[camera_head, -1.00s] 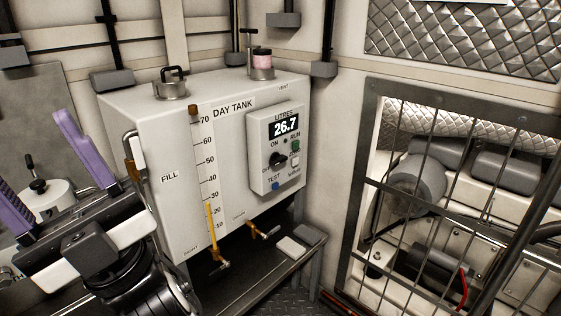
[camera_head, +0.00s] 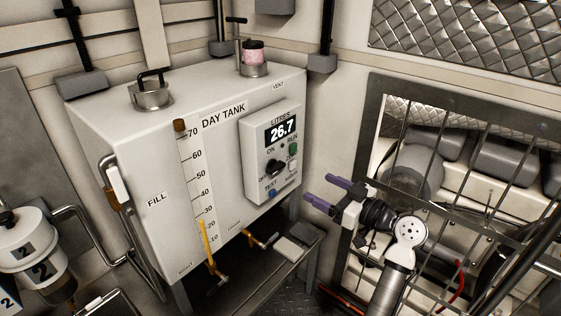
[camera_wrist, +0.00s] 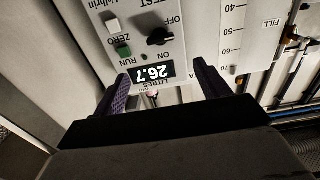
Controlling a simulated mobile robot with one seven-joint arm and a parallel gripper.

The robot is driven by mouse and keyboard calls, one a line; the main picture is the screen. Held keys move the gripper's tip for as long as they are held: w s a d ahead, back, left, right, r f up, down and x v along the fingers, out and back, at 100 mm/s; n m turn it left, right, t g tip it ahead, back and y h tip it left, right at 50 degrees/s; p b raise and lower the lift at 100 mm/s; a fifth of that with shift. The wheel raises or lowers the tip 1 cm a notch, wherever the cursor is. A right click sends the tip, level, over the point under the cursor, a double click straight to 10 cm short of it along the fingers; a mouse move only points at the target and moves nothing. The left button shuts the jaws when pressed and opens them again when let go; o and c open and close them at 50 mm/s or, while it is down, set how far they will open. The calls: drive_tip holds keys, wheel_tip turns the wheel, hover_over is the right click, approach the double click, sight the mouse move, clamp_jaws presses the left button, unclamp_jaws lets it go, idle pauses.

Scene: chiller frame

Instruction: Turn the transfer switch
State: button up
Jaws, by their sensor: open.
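The control box (camera_head: 270,150) is on the front of the white day tank (camera_head: 222,170). Its display reads 26.7 litres. The black rotary switch (camera_head: 274,167), with ON and OFF marks, sits below the display; it also shows in the wrist view (camera_wrist: 160,37), where the panel appears upside down. My gripper (camera_head: 325,192) has purple fingers and is to the right of the control box, apart from it. In the wrist view my gripper (camera_wrist: 160,78) is open and empty, its fingers on either side of the display.
A green RUN button (camera_head: 293,149) and a blue TEST button (camera_head: 272,194) are close to the switch. The barred metal frame (camera_head: 365,150) stands at the right.

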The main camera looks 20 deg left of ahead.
sight(280, 168)
drive_tip(key=p+x, duration=0.3)
drive_tip(key=x, duration=1)
drive_tip(key=shift+a+p, duration=0.3)
drive_tip(key=shift+p, duration=0.1)
drive_tip(key=c, duration=1)
